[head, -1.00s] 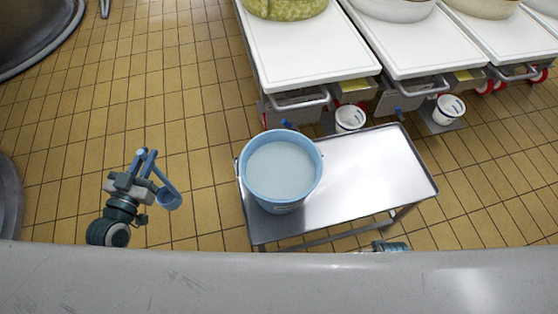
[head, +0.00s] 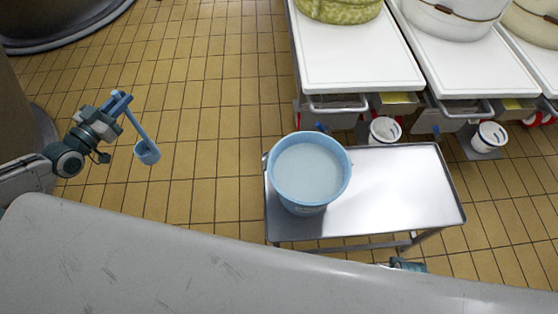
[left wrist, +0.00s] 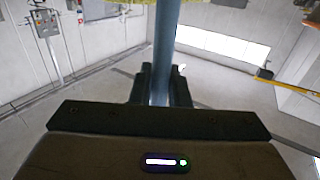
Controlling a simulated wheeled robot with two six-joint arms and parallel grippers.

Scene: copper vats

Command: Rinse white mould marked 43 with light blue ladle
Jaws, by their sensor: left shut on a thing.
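My left gripper (head: 118,101), at the left of the head view, is shut on the light blue ladle (head: 148,152). The ladle's handle slants down to its small cup, in the air over the tiled floor, left of the bucket. In the left wrist view the ladle's handle (left wrist: 164,50) runs up between the fingers. A white mould (head: 455,18) with a dark band stands on a white-topped table at the upper right, cut off by the frame; I can read no number on it.
A light blue bucket (head: 310,172) of cloudy liquid stands at the left of a steel cart (head: 410,190). A greenish mould (head: 338,8) stands on another white table (head: 355,60). White pails (head: 385,130) sit below. A grey rim (head: 150,255) crosses the foreground. Floor at centre left is clear.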

